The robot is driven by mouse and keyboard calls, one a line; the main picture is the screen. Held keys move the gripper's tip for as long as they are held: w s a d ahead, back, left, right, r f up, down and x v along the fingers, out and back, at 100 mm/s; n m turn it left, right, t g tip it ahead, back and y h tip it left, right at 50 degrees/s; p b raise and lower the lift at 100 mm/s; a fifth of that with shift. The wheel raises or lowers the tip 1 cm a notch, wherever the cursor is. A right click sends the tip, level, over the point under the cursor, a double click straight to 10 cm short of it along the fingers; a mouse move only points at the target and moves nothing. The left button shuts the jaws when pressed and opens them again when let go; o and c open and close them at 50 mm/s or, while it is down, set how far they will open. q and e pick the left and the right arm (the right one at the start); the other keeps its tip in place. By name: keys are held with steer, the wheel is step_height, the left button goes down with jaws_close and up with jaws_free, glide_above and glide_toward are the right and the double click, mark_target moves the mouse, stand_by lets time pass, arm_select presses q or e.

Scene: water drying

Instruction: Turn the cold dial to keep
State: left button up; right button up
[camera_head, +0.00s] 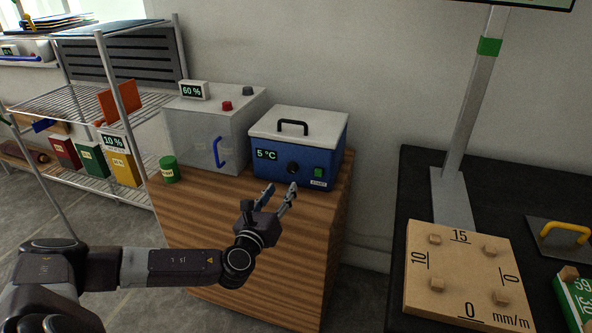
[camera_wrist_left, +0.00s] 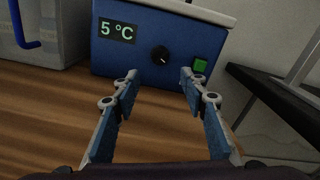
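The cold box (camera_head: 280,149) is blue with a pale lid and a black handle, and stands on the wooden cabinet. Its display (camera_head: 266,154) reads 5 °C. The black dial (camera_head: 292,167) is on its front face, right of the display, with a green button (camera_head: 318,172) further right. The dial (camera_wrist_left: 160,55) shows in the left wrist view with a small pale mark at its lower right. My left gripper (camera_head: 281,188) is open and empty in front of the box, apart from the dial, which lies between the fingers' lines in the wrist view. My right gripper is not in view.
A grey box (camera_head: 205,132) with a blue handle and a 60 % display stands left of the cold box. A green cylinder (camera_head: 169,168) is at the cabinet's left. A black table (camera_head: 415,190) with a wooden board (camera_head: 462,262) stands at right.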

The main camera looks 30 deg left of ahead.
mark_target(291, 171)
arm_select(q)
steer(key=shift+w+a+r, duration=0.15)
steer(key=shift+w+a, duration=0.05)
steer(key=shift+w, duration=0.25)
steer(key=shift+w+a+r, duration=0.15)
steer(key=shift+w, duration=0.25)
steer(key=x, duration=0.6)
steer(key=shift+w+r+b, duration=0.1)
steer(key=shift+w+b, duration=0.15)
steer(key=shift+b, duration=0.05)
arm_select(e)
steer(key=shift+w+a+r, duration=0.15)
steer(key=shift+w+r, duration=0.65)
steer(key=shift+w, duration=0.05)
arm_select(q)
steer(key=shift+c, duration=0.3)
jaws_close()
